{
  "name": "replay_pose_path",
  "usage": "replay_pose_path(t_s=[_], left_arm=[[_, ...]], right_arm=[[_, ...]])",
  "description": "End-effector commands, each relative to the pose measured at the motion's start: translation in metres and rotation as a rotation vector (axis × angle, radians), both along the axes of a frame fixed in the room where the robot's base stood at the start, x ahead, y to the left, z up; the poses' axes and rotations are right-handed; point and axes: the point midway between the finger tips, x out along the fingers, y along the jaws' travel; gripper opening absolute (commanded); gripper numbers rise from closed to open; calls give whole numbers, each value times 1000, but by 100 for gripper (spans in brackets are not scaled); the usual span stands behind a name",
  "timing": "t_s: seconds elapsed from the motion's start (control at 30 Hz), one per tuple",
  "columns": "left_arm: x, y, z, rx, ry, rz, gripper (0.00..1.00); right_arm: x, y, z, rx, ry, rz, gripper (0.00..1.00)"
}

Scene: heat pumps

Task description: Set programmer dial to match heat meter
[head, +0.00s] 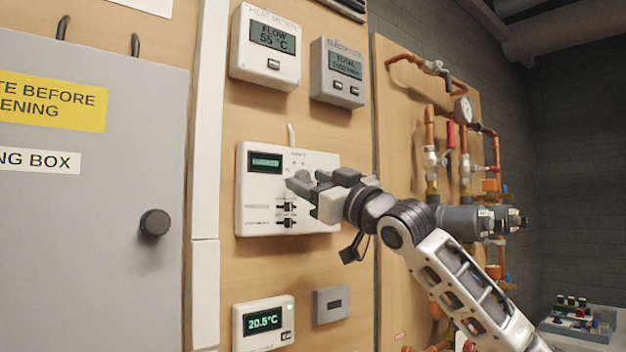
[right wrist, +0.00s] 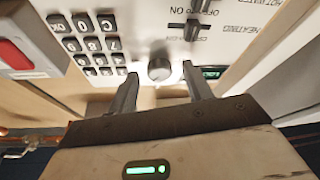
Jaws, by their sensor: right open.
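The heat meter (head: 265,48) hangs at the top of the wooden board; its screen reads "FLOW 55°C". The white programmer (head: 257,205) is mounted below it, with a small green display too blurred to read surely. My right gripper (head: 303,186) is in front of the programmer and hides part of its face. In the right wrist view, the round grey dial (right wrist: 160,69) sits between the two spread fingertips of my right gripper (right wrist: 158,75), with a gap on both sides. The dial's setting cannot be read. My left gripper is out of view.
A second meter (head: 337,74) hangs beside the heat meter. A thermostat (head: 263,322) reading 20.5°C is below. A grey cabinet (head: 90,240) with a black knob stands left. Copper pipes (head: 465,150) run at right. The programmer's keypad (right wrist: 88,45) and slide switches (right wrist: 193,30) are beside the dial.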

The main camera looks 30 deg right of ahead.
Motion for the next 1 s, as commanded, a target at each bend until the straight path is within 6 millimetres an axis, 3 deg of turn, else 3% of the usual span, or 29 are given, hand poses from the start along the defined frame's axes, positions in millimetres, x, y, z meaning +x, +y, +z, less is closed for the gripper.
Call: replay_pose_path(t_s=[0.13, 0.3, 0.47, 0.6, 0.8, 1.0], left_arm=[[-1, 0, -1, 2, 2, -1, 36], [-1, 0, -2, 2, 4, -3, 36], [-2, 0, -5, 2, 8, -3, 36], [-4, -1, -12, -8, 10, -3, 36], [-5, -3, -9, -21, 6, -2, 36], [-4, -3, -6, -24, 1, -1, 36]], right_arm=[[0, 0, 0, 0, 0, 0, 48], [0, 0, 0, 0, 0, 0, 6], [0, 1, -2, 18, 1, 3, 6], [0, 4, -3, 139, 9, 8, 6], [0, 5, -1, 314, 24, 5, 6], [-1, 3, 0, 353, 28, 2, 6]])
